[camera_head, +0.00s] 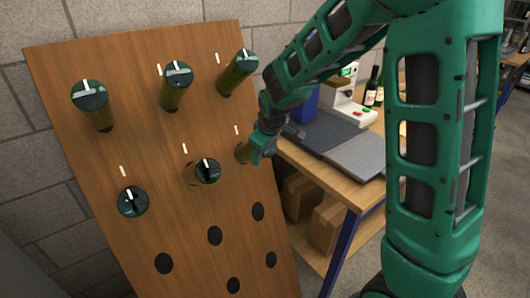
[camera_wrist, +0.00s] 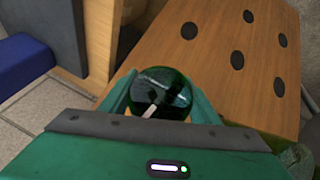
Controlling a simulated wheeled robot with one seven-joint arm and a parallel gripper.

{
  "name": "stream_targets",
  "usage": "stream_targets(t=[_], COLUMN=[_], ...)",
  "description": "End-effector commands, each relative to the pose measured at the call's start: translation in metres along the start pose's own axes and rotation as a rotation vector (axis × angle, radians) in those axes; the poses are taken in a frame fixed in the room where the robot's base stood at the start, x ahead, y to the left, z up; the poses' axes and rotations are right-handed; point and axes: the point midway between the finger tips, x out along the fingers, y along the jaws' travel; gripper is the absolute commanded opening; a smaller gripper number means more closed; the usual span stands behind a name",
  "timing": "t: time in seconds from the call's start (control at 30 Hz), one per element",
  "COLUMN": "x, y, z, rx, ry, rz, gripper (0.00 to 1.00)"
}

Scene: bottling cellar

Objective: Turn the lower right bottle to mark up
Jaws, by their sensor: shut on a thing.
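The lower right bottle (camera_head: 243,153) sits in the tilted wooden board (camera_head: 140,140), at the right end of the second row. My gripper (camera_head: 262,147) is shut around its base end and hides most of it in the head view. In the wrist view the dark green base (camera_wrist: 162,88) sits between my two fingers. Its white mark (camera_wrist: 150,112) points to the lower left, roughly away from the empty holes, so about up the board. A white tick (camera_head: 236,130) is on the board above this bottle.
Several other bottles stick out of the board, including the lower middle bottle (camera_head: 208,171) close left of my gripper and an upper right bottle (camera_head: 238,73). Empty holes (camera_head: 214,236) lie below. A workbench (camera_head: 340,180) with a machine (camera_head: 350,105) stands to the right.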

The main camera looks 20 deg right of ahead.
Motion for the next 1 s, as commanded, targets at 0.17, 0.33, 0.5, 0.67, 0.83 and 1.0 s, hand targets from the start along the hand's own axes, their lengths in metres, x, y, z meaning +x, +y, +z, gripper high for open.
stream_targets(t=[0.17, 0.33, 0.5, 0.67, 0.83, 1.0], x=[0.0005, 0.0004, 0.0003, 0.0002, 0.0001, 0.0], y=[0.006, 0.0082, 0.0091, 0.0101, 0.0107, 0.0112], z=[0.0013, 0.0016, 0.0013, 0.0014, 0.0014, 0.0015], rx=[-0.089, -0.147, -0.177, -0.185, -0.185, -0.183], ry=[-0.003, -0.004, -0.004, -0.004, -0.004, -0.004], rz=[0.06, 0.094, 0.112, 0.118, 0.119, 0.119], gripper=[0.34, 0.34, 0.34, 0.34, 0.34, 0.68])
